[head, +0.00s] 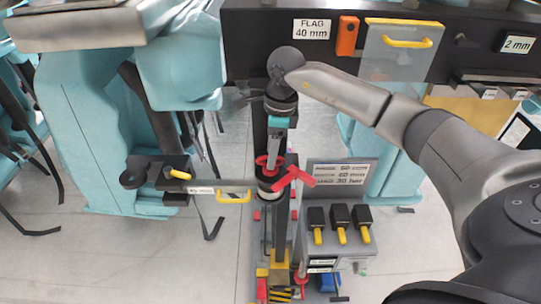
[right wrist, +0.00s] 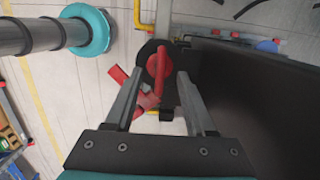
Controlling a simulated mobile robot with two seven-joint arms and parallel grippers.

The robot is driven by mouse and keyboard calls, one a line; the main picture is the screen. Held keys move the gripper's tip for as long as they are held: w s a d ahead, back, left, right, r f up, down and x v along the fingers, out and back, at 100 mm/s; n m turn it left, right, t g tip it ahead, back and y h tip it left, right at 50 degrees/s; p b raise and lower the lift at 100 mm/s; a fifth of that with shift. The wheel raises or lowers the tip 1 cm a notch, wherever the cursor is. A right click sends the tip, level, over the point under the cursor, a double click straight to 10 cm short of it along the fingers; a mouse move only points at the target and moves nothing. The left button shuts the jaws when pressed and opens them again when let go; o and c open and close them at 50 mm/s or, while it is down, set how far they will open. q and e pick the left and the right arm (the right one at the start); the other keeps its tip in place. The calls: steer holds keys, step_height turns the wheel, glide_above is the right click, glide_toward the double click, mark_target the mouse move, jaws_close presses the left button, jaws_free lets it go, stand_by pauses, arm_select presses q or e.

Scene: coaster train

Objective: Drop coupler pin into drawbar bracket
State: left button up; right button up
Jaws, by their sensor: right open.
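A red ring-shaped handle (head: 262,160), which looks like the top of the coupler pin, sits on a dark round post below my right gripper (head: 273,152). In the right wrist view the red handle (right wrist: 160,66) shows between the open fingertips of my right gripper (right wrist: 161,82); whether they touch it I cannot tell. A red cross-shaped piece (head: 293,178) lies just beside and below it. The pin's shaft is hidden. I cannot clearly identify the drawbar bracket; a black bracket (head: 150,165) with a yellow grip sticks out at the left. My left gripper is not in view.
A grey panel (head: 345,170) with labels and several black, yellow-tipped levers (head: 341,238) stands right of the post. A dark beam with a "FLAG 40 mm" label (head: 312,29) crosses the top. Teal seats (head: 85,130) stand at the left. Pale floor is open at lower left.

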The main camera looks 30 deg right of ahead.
steer(key=shift+w+a+f, duration=0.1)
steer(key=shift+a+f, duration=0.05)
steer(key=shift+f, duration=1.2)
steer(key=shift+c, duration=0.2)
jaws_close()
steer(key=shift+r, duration=0.1)
